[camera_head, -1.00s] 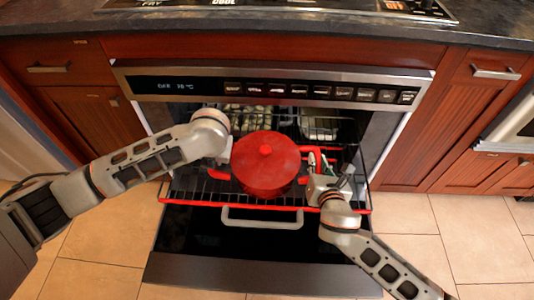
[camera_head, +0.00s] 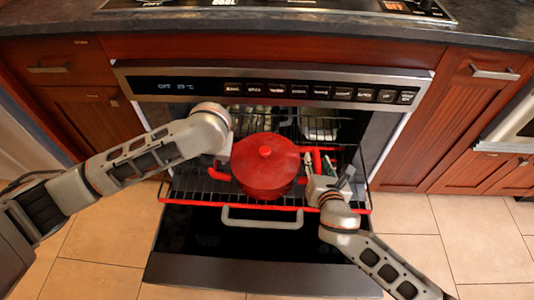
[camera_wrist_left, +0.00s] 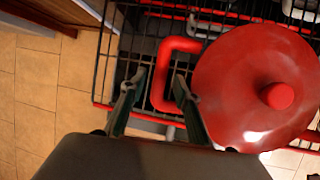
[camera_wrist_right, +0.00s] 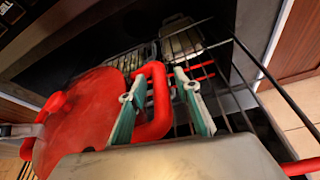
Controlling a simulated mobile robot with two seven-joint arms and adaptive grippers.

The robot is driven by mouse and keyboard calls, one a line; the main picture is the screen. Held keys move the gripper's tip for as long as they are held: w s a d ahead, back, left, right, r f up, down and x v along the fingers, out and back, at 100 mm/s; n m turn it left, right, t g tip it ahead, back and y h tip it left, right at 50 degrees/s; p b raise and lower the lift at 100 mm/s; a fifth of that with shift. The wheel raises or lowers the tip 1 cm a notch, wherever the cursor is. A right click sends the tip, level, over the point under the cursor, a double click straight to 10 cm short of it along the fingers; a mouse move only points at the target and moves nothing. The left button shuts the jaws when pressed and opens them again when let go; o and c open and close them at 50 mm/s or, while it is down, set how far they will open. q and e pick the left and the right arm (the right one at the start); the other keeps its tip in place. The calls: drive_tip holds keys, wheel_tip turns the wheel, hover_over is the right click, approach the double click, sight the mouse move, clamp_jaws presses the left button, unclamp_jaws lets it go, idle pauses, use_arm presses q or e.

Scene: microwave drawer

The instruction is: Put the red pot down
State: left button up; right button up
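The red pot (camera_head: 265,167) with its lid on appears upright at the wire rack (camera_head: 197,190) of the pulled-out lower drawer; its underside is hidden. In the left wrist view, my left gripper (camera_wrist_left: 157,85) is open, with part of the pot's left loop handle (camera_wrist_left: 178,46) between its fingers, nearer the right finger. In the right wrist view, my right gripper (camera_wrist_right: 155,90) is open, its fingers on either side of the right loop handle (camera_wrist_right: 160,92). In the head view, the left fingertips are hidden by the wrist; the right gripper (camera_head: 328,178) shows beside the pot.
The open door (camera_head: 225,262) with its pale handle (camera_head: 262,224) lies below the rack. The control panel (camera_head: 275,90) is above. More dishes (camera_head: 320,128) stand at the back of the rack. Tiled floor is clear on both sides.

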drive_tip(key=shift+s, duration=0.1)
use_arm(q)
drive_tip(key=v, duration=0.8)
drive_tip(key=shift+r, duration=0.4)
use_arm(e)
drive_tip(key=v, duration=1.2)
use_arm(q)
drive_tip(key=shift+s, duration=0.15)
use_arm(e)
drive_tip(key=shift+a, duration=0.1)
